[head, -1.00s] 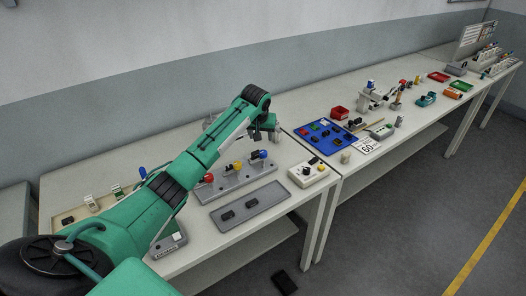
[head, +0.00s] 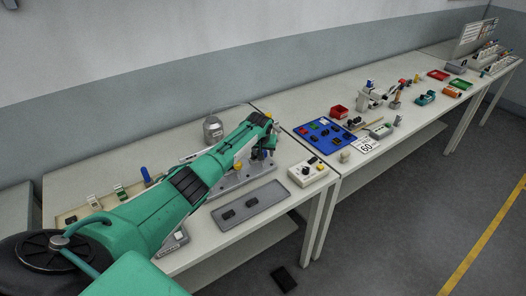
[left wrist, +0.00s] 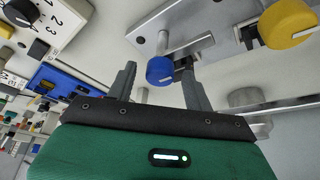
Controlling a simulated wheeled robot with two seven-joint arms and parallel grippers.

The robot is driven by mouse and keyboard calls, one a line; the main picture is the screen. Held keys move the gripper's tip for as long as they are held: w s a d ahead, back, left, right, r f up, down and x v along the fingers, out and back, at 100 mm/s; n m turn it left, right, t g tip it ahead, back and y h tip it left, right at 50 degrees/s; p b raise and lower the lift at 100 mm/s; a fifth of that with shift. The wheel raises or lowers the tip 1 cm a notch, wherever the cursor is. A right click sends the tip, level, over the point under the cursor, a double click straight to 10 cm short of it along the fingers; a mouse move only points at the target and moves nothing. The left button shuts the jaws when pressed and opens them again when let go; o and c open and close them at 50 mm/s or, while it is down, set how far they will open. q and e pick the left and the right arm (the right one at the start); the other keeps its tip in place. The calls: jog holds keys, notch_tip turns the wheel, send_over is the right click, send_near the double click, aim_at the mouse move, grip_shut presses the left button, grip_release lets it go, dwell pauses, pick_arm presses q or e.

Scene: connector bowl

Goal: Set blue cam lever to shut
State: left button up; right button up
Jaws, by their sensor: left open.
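The blue cam lever's round blue knob (left wrist: 160,71) shows in the left wrist view between my left gripper's fingertips (left wrist: 158,66), beside a metal bar (left wrist: 190,48) on the grey plate. My left gripper is open, with a finger on each side of the knob; I cannot tell whether either touches it. In the head view my left gripper (head: 266,148) is at the far right end of the grey fixture (head: 262,168), and my arm hides the blue lever there. My right gripper is not in view.
A yellow knob (left wrist: 289,24) stands on the same fixture. A grey tray (head: 270,194) with black parts lies in front, a white switch box (head: 307,172) to the right.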

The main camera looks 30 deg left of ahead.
pick_arm(q)
jog(key=c, duration=1)
jog(key=shift+o, duration=0.2)
